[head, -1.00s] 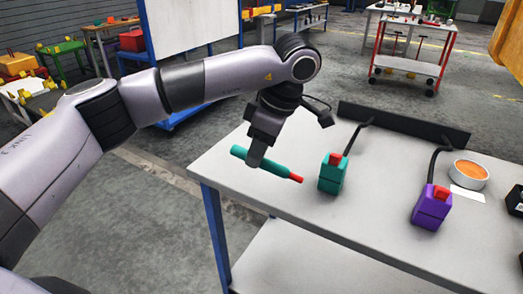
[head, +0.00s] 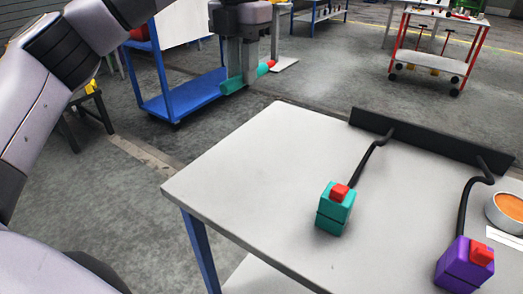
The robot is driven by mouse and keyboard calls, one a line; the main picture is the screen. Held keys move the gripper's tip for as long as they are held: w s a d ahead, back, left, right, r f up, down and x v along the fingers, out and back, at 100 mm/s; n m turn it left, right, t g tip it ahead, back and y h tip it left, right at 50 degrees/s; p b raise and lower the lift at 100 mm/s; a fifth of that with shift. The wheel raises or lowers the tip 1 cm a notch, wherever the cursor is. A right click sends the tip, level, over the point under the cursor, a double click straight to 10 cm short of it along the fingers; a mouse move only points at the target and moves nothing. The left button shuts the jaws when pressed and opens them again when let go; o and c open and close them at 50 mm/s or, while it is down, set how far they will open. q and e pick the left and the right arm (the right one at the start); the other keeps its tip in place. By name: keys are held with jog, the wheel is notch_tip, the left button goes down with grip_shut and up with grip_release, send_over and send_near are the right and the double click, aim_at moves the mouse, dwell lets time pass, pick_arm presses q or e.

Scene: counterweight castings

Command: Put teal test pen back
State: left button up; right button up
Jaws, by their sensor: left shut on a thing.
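The teal test pen (head: 233,85) has a teal body and a red tip. My left gripper (head: 246,80) is shut on it and holds it up in the air, near the top middle of the head view, beyond the far left corner of the white table (head: 240,165). The pen lies crosswise between the fingers, its red tip to the right. A teal block with a red top (head: 335,210) stands on the table, joined by a black cable to a dark rail. My right gripper is not in view.
A purple block with a red top (head: 464,266) stands at the lower right, also cabled to the dark rail (head: 430,140) along the back. An orange-filled round tin (head: 508,209) is at the right edge. The table's left part is bare. A blue cart (head: 185,104) stands on the floor behind.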

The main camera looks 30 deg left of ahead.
pick_arm(q)
jog(key=shift+w+f, duration=0.1)
jog(key=shift+f, duration=0.35)
notch_tip(320, 180, down, 6)
jog(key=r+b, duration=0.1)
jog(key=b, duration=0.1)
send_over(246, 168)
notch_tip(246, 168, down, 9)
jog(key=shift+f, duration=2.5)
jog(key=shift+f, duration=0.1)
jog(key=o, duration=0.9)
jog(key=shift+o, duration=0.2)
